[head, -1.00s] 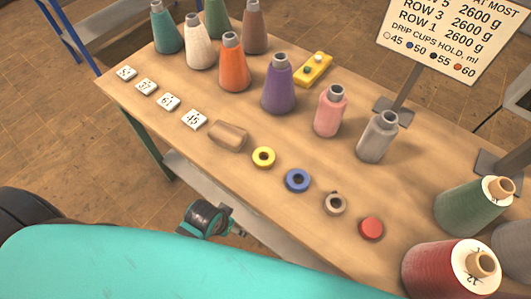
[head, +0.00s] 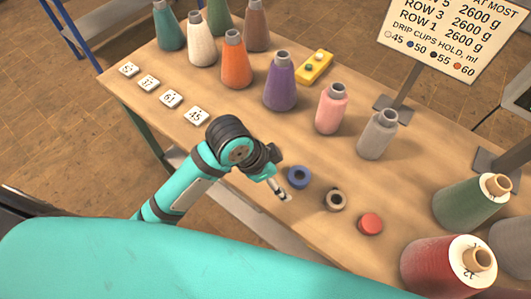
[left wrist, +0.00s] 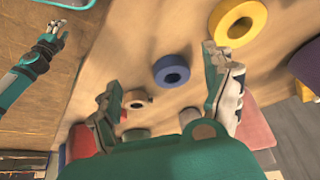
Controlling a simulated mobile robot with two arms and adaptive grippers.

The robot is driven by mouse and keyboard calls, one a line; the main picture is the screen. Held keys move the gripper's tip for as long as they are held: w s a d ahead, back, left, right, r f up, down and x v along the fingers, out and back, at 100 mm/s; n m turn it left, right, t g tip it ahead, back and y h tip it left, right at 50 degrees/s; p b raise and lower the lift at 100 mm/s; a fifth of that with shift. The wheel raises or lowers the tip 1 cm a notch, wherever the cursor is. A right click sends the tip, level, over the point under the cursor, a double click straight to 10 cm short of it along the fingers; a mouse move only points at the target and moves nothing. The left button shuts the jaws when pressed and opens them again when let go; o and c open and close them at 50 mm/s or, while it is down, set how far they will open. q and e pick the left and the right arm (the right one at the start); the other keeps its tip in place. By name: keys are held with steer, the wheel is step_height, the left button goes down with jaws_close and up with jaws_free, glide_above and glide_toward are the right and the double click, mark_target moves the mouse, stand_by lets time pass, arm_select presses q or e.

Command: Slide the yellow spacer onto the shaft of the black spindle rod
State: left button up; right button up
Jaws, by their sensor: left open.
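The yellow spacer (left wrist: 237,22) lies on the table at the upper right of the left wrist view, its hole facing up. It is hidden behind my left arm in the head view. My left gripper (head: 281,191) is open and empty over the table, next to the blue ring (head: 298,177). In the left wrist view its fingers (left wrist: 162,70) are spread, with the blue ring showing between them and the yellow spacer beyond the right finger. I cannot make out the black spindle rod in either view. My other gripper (left wrist: 52,30) shows small in the left wrist view, its jaws unclear.
Purple (head: 280,85), pink (head: 331,110) and grey (head: 377,135) cones stand behind. Large green (head: 470,203) and red (head: 440,265) spools stand at the right.

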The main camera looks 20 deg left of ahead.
arm_select(q)
steer(key=w+a+r+m+g+y, duration=0.1)
steer(key=w+a+r+m+y, duration=0.1)
steer(key=w+a+r+m, duration=0.25)
steer(key=w+a+r+m+g+y, duration=0.1)
steer(key=w+r+m+g+y, duration=0.1)
steer(key=w+r+m, duration=0.45)
steer(key=shift+n, duration=0.6)
steer(key=f, duration=0.3)
steer(key=s+f, duration=0.1)
steer(key=f, duration=0.2)
steer(key=s+f, duration=0.1)
steer(key=f, duration=0.3)
steer(key=shift+s+p, duration=0.2)
steer(key=shift+p, duration=0.15)
step_height(320, 180, down, 4)
steer(key=shift+s+a+f+p, duration=0.1)
steer(key=shift+a+p, duration=0.05)
steer(key=shift+p, duration=0.3)
steer(key=shift+f, duration=0.5)
steer(key=c, duration=1.3)
steer(key=shift+o, duration=0.2)
steer(key=shift+r, duration=0.1)
